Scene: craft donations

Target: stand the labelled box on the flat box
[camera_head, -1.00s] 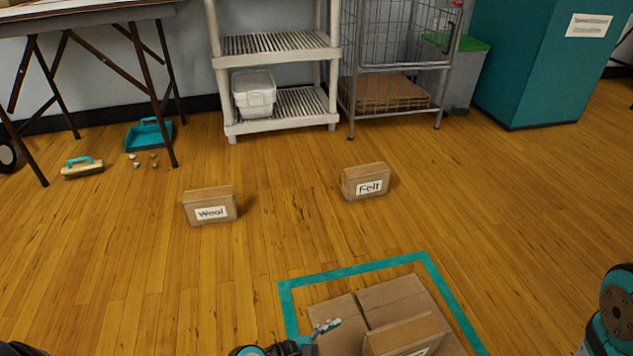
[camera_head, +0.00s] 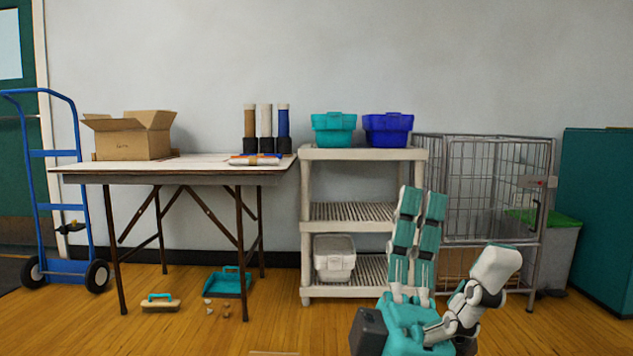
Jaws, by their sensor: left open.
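My left gripper (camera_head: 456,232) is raised in the lower right of the head view, in front of the shelf and the wire cage. Its jointed white and teal fingers are spread open, two pointing up and one out to the right, with nothing between them. The flat box is out of view. No small labelled box shows clearly. Only a thin pale brown edge (camera_head: 275,353) shows at the bottom border, too little to identify. My right gripper is out of view.
A folding table (camera_head: 200,170) at left carries an open carton (camera_head: 133,140) and several tubes. A white shelf (camera_head: 365,154) holds teal and blue bins. A wire cage (camera_head: 490,190) stands at right. A teal dustpan (camera_head: 228,284) and a brush (camera_head: 160,304) lie on the floor.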

